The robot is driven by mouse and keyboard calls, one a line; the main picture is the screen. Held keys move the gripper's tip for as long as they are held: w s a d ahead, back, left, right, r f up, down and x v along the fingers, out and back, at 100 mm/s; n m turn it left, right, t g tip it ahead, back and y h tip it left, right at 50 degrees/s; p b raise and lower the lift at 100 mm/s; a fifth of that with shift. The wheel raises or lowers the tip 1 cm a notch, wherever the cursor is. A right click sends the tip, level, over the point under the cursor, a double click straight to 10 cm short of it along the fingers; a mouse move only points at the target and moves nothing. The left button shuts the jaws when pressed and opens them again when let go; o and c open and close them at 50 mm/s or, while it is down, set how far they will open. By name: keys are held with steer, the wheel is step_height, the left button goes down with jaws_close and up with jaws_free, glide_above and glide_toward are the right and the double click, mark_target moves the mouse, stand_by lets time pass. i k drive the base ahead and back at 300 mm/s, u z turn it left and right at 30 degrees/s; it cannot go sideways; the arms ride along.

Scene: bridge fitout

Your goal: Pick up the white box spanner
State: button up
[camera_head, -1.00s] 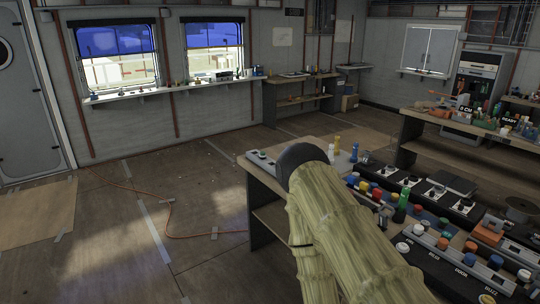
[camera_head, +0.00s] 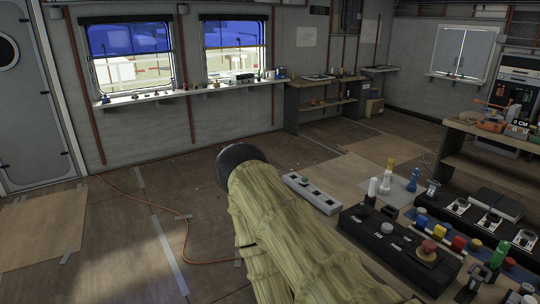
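A white upright cylinder (camera_head: 372,190) stands on the near bench. Just behind it is a slim upright piece, white below (camera_head: 385,184) and yellow on top (camera_head: 391,164). I cannot tell at this size which of these is the white box spanner. A blue upright piece (camera_head: 412,181) stands to their right. My arm, in a pale yellow-green sleeve, rises from the bottom of the view to a dark rounded end left of these pieces. My gripper's fingers do not show, and the arm hides part of the bench.
A grey switch strip (camera_head: 312,193) and a black control panel (camera_head: 385,250) lie on the near bench. Coloured knobs crowd its right side. An orange cable (camera_head: 187,235) runs over the floor. The floor to the left is mostly open. Another bench (camera_head: 470,130) stands behind.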

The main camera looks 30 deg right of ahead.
mark_target(385, 189)
steer(key=u, duration=0.1)
steer(key=i, duration=1.6)
steer(key=z, duration=0.4)
steer(key=i, duration=1.35)
steer(key=z, duration=1.85)
steer(key=i, duration=1)
steer(key=z, duration=0.75)
